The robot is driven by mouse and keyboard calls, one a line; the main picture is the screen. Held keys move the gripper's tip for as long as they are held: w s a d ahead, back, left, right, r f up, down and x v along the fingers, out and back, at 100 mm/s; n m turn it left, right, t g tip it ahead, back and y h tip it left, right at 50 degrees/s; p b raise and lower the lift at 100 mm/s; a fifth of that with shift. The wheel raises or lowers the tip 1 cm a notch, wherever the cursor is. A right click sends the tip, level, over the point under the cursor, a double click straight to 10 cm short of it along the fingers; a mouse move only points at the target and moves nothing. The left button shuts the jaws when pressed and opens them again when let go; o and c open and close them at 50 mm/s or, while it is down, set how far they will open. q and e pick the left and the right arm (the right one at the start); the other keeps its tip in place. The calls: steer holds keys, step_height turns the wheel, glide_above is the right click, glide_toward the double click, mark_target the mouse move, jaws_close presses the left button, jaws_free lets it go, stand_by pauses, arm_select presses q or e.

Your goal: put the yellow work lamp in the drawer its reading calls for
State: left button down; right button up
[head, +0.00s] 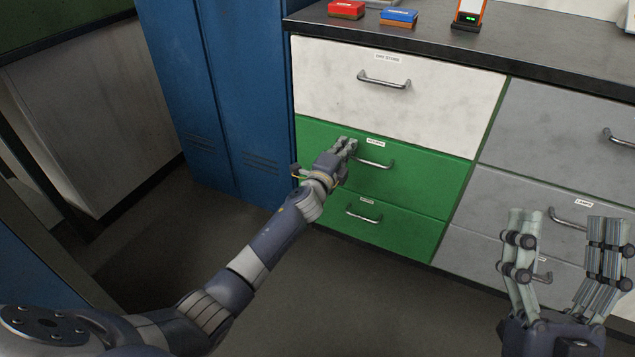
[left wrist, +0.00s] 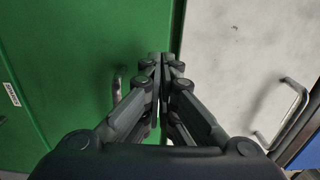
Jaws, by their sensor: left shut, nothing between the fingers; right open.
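I see no yellow work lamp in either view. An orange-edged device (head: 469,14) with a lit green display stands on the counter; its reading is too small to make out. The white top drawer (head: 440,95), green middle drawer (head: 430,180) and green lower drawer (head: 405,228) are shut. My left gripper (head: 347,146) is shut and empty at the green middle drawer's front, just left of its handle (head: 373,164). In the left wrist view, its closed fingers (left wrist: 165,65) are beside a handle (left wrist: 117,85); contact is unclear. My right gripper (head: 562,222) is open and empty at lower right.
A red box (head: 346,9) and a blue box (head: 399,17) sit on the dark counter (head: 540,55). Grey drawers (head: 560,130) with handles are at right, partly behind my right gripper. A blue locker (head: 240,90) stands left of the drawers. The floor in front is clear.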

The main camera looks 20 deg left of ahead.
arm_select(q)
steer(key=s+p, duration=0.2)
steer(key=s, duration=0.9)
steer(key=shift+a+p, duration=0.15)
steer(key=shift+p, duration=0.25)
arm_select(e)
steer(key=w+f+g+h, duration=0.2)
steer(key=w+f+g, duration=0.2)
steer(key=f+g, duration=0.3)
step_height(320, 180, down, 5)
steer(key=shift+w+d+f+g+h, duration=0.15)
steer(key=shift+w+f+g+h, duration=0.05)
steer(key=shift+w+g+h, duration=0.2)
